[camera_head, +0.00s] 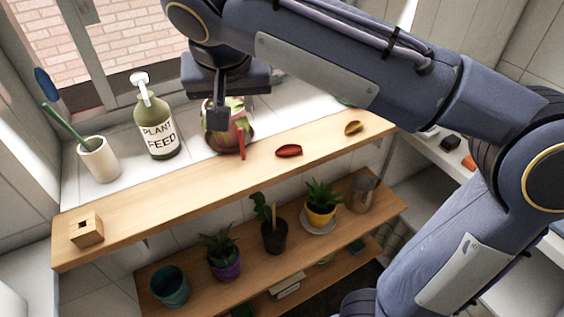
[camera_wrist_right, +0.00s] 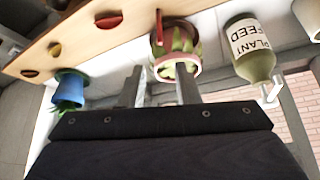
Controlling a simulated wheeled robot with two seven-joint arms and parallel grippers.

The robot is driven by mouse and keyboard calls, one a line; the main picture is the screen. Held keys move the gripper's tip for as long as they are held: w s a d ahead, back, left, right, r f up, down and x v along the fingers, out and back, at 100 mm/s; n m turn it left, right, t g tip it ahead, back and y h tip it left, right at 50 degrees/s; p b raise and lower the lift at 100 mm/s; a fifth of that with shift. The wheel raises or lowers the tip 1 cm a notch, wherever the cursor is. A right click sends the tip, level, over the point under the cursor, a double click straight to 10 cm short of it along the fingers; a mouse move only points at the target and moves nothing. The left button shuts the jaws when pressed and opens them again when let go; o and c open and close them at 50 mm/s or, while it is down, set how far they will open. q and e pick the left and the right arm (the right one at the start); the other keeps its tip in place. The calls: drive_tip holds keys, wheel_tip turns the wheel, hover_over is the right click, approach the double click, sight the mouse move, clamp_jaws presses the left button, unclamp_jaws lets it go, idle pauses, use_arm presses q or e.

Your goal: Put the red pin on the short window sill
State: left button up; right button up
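A thin red stick, which looks like the red pin (camera_head: 242,147), is at the wooden ledge beside a potted plant (camera_head: 230,138). It also shows in the right wrist view at the top (camera_wrist_right: 158,15). Whether it stands or lies is hard to tell. My right gripper (camera_head: 217,115) hangs over the potted plant, close behind the pin. In the wrist view its two fingers (camera_wrist_right: 160,85) are apart with nothing between the tips, and the plant (camera_wrist_right: 178,45) is just beyond them. A white tiled sill (camera_head: 195,150) runs along the window. Which sill is the short one is unclear. My left gripper is out of view.
A plant feed bottle (camera_head: 157,125) and a white cup (camera_head: 99,158) stand left of the plant. A red oval piece (camera_head: 289,151), a yellow one (camera_head: 353,128) and a wooden block (camera_head: 87,230) lie on the wooden ledge (camera_head: 175,194). Its left middle is clear. Potted plants stand on shelves below.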

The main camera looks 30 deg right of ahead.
drive_tip(key=s+d+f+n+g+y, duration=0.1)
drive_tip(key=s+d+f+y, duration=0.1)
drive_tip(key=s+d+f, duration=0.3)
drive_tip(key=s+d+f+n+y, duration=0.1)
drive_tip(key=s+d+f, duration=0.25)
drive_tip(key=f, duration=0.35)
drive_tip(key=s+a+f+t+y, duration=0.1)
drive_tip(key=s+a+f+y, duration=0.1)
drive_tip(key=s+f, duration=0.6)
drive_tip(key=shift+s+f+y, duration=0.35)
drive_tip(key=shift+f+y, duration=0.05)
drive_tip(key=shift+f, duration=0.45)
